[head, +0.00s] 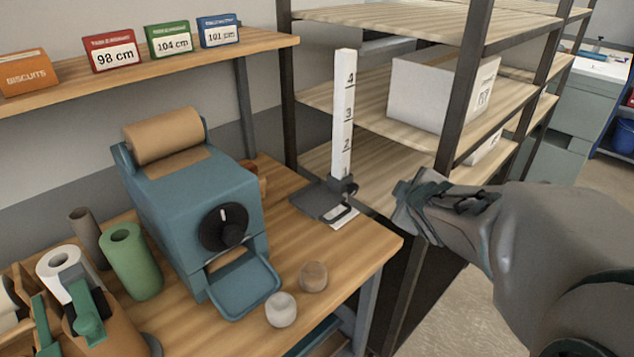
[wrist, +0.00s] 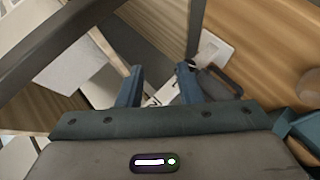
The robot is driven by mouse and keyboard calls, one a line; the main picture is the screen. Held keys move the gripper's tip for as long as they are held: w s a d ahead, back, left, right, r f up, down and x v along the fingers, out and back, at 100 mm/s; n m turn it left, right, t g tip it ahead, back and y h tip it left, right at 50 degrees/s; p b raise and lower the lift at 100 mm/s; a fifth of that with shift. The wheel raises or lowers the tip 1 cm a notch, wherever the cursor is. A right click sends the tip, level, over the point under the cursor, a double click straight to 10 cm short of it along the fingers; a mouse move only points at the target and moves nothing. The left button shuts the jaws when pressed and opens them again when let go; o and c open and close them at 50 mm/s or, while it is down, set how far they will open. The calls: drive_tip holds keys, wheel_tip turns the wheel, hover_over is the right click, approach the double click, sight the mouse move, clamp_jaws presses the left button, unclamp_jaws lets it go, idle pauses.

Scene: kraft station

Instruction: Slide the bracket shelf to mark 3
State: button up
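A white upright post (head: 342,115) with black marks 1 to 4 stands on a white base at the right end of the wooden bench. The dark bracket shelf (head: 315,202) sits low on the post, below mark 1, with a dark clamp at the post. My gripper (head: 408,203) is to the right of the bracket, apart from it, beyond the bench edge. In the wrist view my gripper (wrist: 160,80) is open, its two fingers apart. A dark looped part, seemingly of the bracket (wrist: 222,82), shows beside the right finger there.
A metal rack (head: 465,90) with wooden shelves and a white box (head: 440,92) stands close behind my gripper. A teal machine (head: 195,200) with a paper roll is left of the post. Two small round pieces (head: 281,309) lie on the front of the bench.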

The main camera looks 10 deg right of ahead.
drive_tip(key=w+f+n+t+y+b, duration=0.25)
drive_tip(key=w+f+n+y, duration=0.2)
drive_tip(key=n, duration=0.25)
drive_tip(key=n+g+y+b, duration=0.1)
drive_tip(key=n+y+b, duration=0.1)
drive_tip(key=n+y, duration=0.55)
approach(331, 194)
drive_tip(key=shift+n, duration=0.35)
drive_tip(key=a+f, duration=0.1)
drive_tip(key=w+a, duration=0.1)
drive_tip(key=a, duration=0.1)
drive_tip(key=a+f, duration=0.1)
drive_tip(key=a, duration=0.1)
drive_tip(key=shift+w+a+f, duration=0.2)
drive_tip(key=shift+w+f, duration=0.1)
drive_tip(key=shift+w, duration=0.1)
drive_tip(key=shift+s+f+g, duration=0.1)
drive_tip(key=shift+g, duration=0.15)
clamp_jaws()
